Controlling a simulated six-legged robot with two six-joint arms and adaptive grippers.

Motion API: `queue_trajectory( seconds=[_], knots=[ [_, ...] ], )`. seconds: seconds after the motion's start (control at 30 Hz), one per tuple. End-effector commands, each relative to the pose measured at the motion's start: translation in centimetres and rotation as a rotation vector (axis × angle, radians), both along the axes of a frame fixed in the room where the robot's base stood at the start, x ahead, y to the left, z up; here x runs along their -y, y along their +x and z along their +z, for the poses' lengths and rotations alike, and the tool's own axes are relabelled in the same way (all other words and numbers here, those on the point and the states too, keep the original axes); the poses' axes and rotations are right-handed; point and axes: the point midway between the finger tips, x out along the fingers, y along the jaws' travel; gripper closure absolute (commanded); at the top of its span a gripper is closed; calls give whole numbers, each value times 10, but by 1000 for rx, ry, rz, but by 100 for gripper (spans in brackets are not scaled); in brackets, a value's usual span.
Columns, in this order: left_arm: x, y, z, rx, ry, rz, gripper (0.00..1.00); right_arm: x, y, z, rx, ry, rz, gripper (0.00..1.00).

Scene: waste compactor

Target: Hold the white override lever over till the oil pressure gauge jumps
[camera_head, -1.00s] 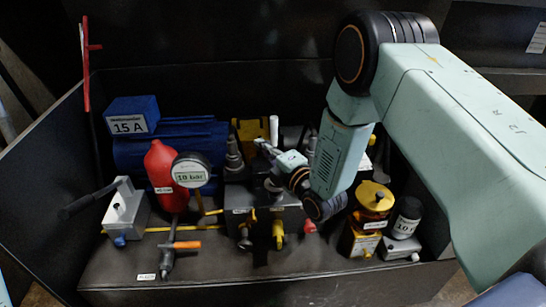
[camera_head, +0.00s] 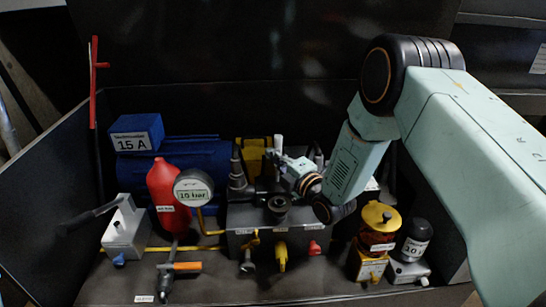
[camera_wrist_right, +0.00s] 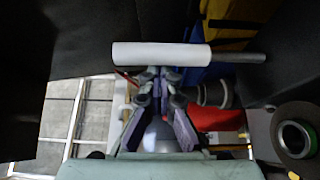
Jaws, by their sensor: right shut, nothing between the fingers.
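The white override lever (camera_head: 278,143) stands upright behind the dark valve block in the head view. In the right wrist view its white handle (camera_wrist_right: 160,54) lies crosswise just beyond the fingertips. My right gripper (camera_head: 272,156) is shut and empty, close beside the lever. In the wrist view its fingers (camera_wrist_right: 160,75) meet at the handle's near side, not around it; whether they touch it I cannot tell. The round gauge (camera_head: 193,188) left of the block reads "10 bar" on its label; its needle is too small to read. My left gripper is not in view.
A red bottle (camera_head: 166,198) and blue motor (camera_head: 175,158) stand left. A grey box with a black-handled lever (camera_head: 124,230) is at far left. An amber, yellow-capped reservoir (camera_head: 378,232) and a black-topped accumulator (camera_head: 412,245) stand right. Dark walls enclose the bench.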

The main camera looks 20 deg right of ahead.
Motion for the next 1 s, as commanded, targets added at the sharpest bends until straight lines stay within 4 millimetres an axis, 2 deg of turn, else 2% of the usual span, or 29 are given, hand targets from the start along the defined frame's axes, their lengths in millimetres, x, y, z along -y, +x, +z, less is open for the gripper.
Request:
queue_trajectory(
  seconds=[0.43, 0.53, 1.0],
  knots=[
    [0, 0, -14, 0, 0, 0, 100, 42, -12, -7, 96, 340, -5, 100],
    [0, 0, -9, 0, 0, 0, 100, 47, -14, -6, 97, 339, -3, 100],
    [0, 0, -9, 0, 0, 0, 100, 49, -13, -7, 96, 336, -6, 100]
  ],
)
